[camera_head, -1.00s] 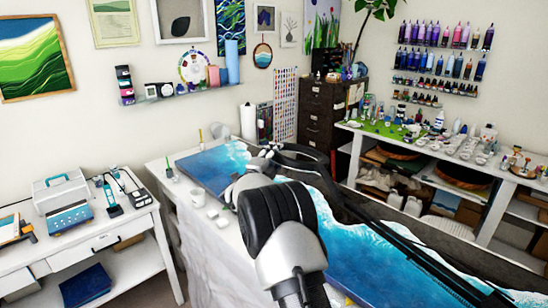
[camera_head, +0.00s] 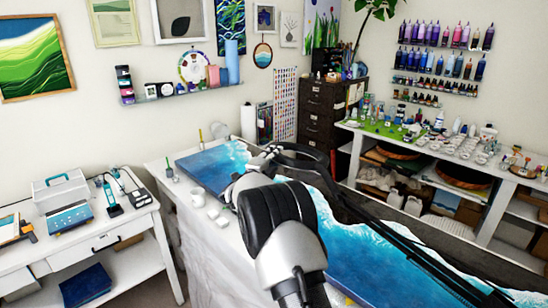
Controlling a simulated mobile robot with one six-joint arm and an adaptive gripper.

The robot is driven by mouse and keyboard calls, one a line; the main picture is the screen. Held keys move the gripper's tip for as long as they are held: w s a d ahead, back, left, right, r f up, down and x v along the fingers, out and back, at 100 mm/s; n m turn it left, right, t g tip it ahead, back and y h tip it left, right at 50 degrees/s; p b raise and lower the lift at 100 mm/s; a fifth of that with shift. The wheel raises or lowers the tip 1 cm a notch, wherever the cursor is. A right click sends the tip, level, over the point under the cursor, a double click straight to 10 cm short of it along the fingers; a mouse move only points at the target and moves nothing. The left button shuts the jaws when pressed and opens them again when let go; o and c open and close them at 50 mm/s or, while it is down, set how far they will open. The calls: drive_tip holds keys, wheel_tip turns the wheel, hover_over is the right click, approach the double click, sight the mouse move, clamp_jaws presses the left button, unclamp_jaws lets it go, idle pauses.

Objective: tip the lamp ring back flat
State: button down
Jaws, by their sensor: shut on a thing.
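The lamp ring (camera_head: 306,152) shows as a dark curved band over the far part of the blue and white resin table, beyond my arm. Its tilt is hard to judge from here. My gripper (camera_head: 268,151) is small and far off at the ring's left side, partly hidden by my own arm links. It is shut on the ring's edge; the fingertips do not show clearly.
The resin table (camera_head: 352,248) runs from back left to front right, with long dark bars over its right side. A white desk (camera_head: 88,250) is at left; a supply shelf (camera_head: 400,150) is at right.

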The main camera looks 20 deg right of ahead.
drive_tip(key=shift+w+f+n+p, duration=0.15)
drive_tip(key=shift+f+n+p, duration=0.15)
drive_tip(key=shift+f, duration=0.55)
wheel_tip(320, 180, down, 12)
drive_tip(key=n+g+y+p, duration=0.2)
drive_tip(key=n+g+p, duration=0.1)
drive_tip(key=n+p, duration=0.1)
drive_tip(key=shift+s+f+g, duration=0.2)
drive_tip(key=shift+s+g, duration=0.1)
drive_tip(key=shift+s, duration=0.15)
drive_tip(key=shift+d, duration=0.1)
drive_tip(key=c, duration=1.8)
unclamp_jaws()
drive_tip(key=shift+o, duration=1.3)
drive_tip(key=shift+s+r, duration=0.1)
drive_tip(key=shift+s, duration=0.05)
drive_tip(key=shift+o, duration=0.9)
